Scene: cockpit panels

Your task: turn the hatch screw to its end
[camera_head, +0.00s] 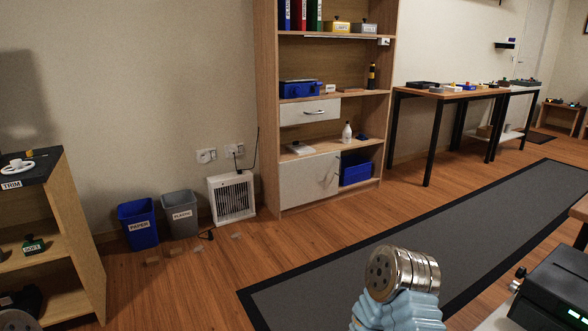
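I see no hatch and no hatch screw that I can make out in the head view. A black-topped stand (80,240) at the left edge carries a label reading TRIM and a small white round part (17,163) on its top. No gripper fingers of mine show, so both grippers are out of view.
Blue (139,236) and grey (181,226) bins and a white heater (232,210) stand along the wall. A wooden shelf unit (266,120) is beyond. A dark-edged grey mat (400,240) crosses the floor. A black device (555,285) is at lower right.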

